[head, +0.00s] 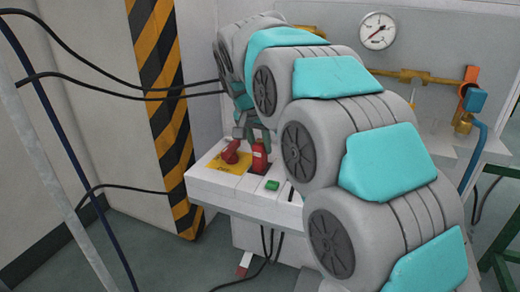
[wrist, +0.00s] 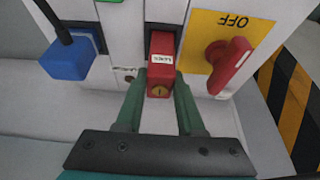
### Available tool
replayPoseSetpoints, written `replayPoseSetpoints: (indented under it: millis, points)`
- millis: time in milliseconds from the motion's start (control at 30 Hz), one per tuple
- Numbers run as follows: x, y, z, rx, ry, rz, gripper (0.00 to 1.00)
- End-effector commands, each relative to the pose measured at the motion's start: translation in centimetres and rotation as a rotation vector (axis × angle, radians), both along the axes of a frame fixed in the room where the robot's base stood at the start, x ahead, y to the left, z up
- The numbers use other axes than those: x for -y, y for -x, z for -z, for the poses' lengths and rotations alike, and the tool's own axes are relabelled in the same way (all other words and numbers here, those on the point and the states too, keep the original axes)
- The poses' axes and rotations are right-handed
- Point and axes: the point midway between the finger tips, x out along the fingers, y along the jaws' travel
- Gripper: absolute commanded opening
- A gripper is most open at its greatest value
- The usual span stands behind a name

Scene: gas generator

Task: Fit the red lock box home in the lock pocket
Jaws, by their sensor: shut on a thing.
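The red lock box (wrist: 162,48) has a white label and a round keyhole on its near end. In the wrist view it sits between the two green fingers of my gripper (wrist: 160,82), which are shut on its sides. The lock pocket (wrist: 166,10) shows as a dark recess in the white panel, behind and around the box's far end. In the head view the red lock box (head: 259,158) stands upright at the dark pocket, below my gripper (head: 257,134). The box hides most of the pocket; I cannot tell how deep it sits.
A red rotary handle (wrist: 228,62) on a yellow OFF plate (wrist: 215,28) is close to the right. A blue plug (wrist: 69,59) with a black cable is to the left. A green button (head: 272,184) lies on the white panel (head: 230,192). A striped post (head: 165,90) stands beyond.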

Motion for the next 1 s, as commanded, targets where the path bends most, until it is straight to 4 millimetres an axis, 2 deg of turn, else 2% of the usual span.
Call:
replayPoseSetpoints:
  millis: [167,567,600,833,1000]
  points:
    - [0.0,0.0,1.6,0.0,-0.001,0.0,0.0]
    - [0.0,0.0,2.2,0.002,0.0,0.0,0.0]
    - [0.0,0.0,2.1,0.001,-0.001,0.0,0.42]
    - [0.0,0.0,2.1,0.001,-0.001,0.0,0.67]
    - [0.0,0.0,2.1,0.001,-0.001,0.0,0.67]
